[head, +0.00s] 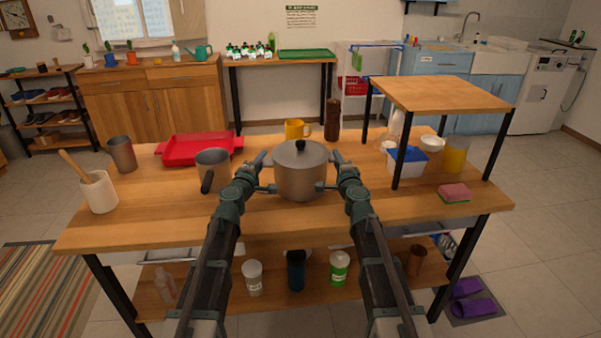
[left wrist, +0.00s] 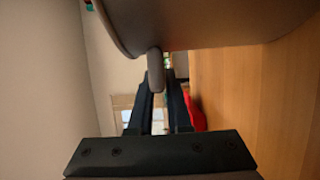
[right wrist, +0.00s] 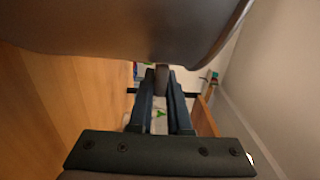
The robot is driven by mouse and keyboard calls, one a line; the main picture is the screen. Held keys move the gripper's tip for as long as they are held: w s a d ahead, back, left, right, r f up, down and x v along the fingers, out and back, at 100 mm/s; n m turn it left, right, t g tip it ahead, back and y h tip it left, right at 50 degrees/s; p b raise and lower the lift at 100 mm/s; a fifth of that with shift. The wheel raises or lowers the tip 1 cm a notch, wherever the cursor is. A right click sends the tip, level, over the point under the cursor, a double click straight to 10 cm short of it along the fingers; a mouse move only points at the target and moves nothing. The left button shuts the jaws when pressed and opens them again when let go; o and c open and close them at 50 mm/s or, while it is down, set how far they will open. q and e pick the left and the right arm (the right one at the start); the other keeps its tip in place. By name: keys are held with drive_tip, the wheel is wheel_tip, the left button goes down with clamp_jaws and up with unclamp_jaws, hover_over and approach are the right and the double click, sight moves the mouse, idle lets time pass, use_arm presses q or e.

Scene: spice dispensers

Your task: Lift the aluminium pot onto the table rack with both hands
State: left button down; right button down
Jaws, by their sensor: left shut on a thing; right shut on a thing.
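The grey aluminium pot (head: 300,178), with its lid and black knob on, is upright at the middle of the table between my grippers. I cannot tell whether its base touches the tabletop. My left gripper (head: 265,174) is shut on its left handle, which shows in the left wrist view (left wrist: 155,70). My right gripper (head: 335,172) is shut on its right handle, which shows in the right wrist view (right wrist: 161,80). The table rack (head: 440,93), a wooden top on black legs, stands at the table's right side. Its top is bare and higher than the pot.
A yellow mug (head: 297,129) and brown grinder (head: 332,120) stand behind the pot. A saucepan (head: 213,170) and red tray (head: 200,148) are to its left. A blue-lidded container (head: 407,161), white bowl (head: 432,143) and yellow glass (head: 455,155) are under the rack. A sponge (head: 454,192) lies in front.

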use_arm(q)
drive_tip(key=shift+r, duration=0.1)
use_arm(e)
drive_tip(key=shift+r, duration=0.1)
